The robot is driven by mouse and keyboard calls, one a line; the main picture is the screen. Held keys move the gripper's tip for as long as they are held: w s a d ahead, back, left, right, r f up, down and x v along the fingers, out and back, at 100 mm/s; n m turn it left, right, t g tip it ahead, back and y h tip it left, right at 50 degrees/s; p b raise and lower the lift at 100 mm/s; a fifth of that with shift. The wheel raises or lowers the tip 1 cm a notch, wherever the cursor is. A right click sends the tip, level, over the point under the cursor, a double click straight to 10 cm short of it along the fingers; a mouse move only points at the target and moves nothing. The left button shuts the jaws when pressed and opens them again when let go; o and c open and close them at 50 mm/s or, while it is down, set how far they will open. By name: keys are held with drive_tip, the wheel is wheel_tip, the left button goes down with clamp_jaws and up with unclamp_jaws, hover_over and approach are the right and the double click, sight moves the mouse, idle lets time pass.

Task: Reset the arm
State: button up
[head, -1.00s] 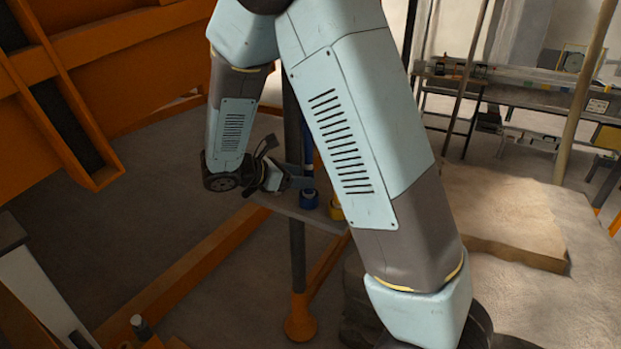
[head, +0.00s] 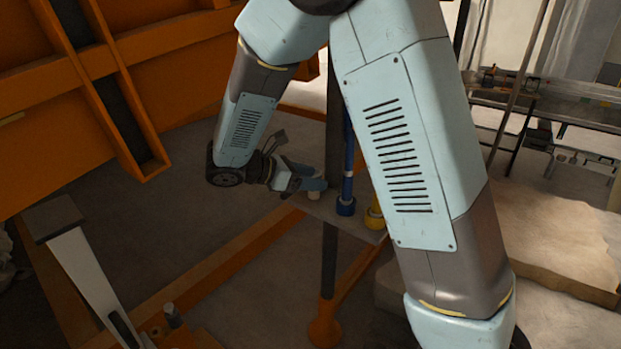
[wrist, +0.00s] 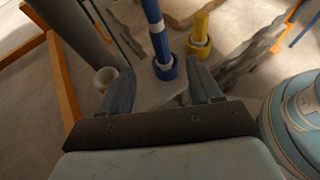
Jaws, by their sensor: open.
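My gripper (head: 318,184) is at the end of my folded arm, low over a small grey shelf (head: 345,225). In the wrist view my gripper (wrist: 159,72) has its two blue-grey fingers spread apart, with nothing held between them. A blue post with a ringed base (head: 346,205) stands on the shelf to the right of the fingertips. In the wrist view the blue post (wrist: 164,66) stands just past the opening between the fingers. A small pale cup-like piece (wrist: 104,77) is beside the left finger. My upper arm covers part of the head view.
A yellow post (head: 374,217) stands on the shelf right of the blue one. A dark upright pole (head: 329,260) rises next to the shelf. A large orange frame (head: 170,70) fills the left. A pale stone slab (head: 555,240) lies at right.

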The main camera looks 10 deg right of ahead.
drive_tip(key=s+d+r+m+g+y, duration=0.3)
drive_tip(key=s+d+r+m+y, duration=0.35)
drive_tip(key=s+d+m, duration=0.45)
drive_tip(key=s+d+r+m+t+y, duration=0.3)
drive_tip(key=s+r+m+t+y, duration=0.2)
drive_tip(key=s+m, duration=0.5)
drive_tip(key=shift+s+d+r+y, duration=0.35)
drive_tip(key=shift+s+r+y, duration=0.25)
drive_tip(key=shift+r, duration=0.65)
drive_tip(key=c, duration=0.3)
drive_tip(key=shift+w+d, duration=0.1)
drive_tip(key=shift+d, duration=0.05)
drive_tip(key=shift+c, duration=0.4)
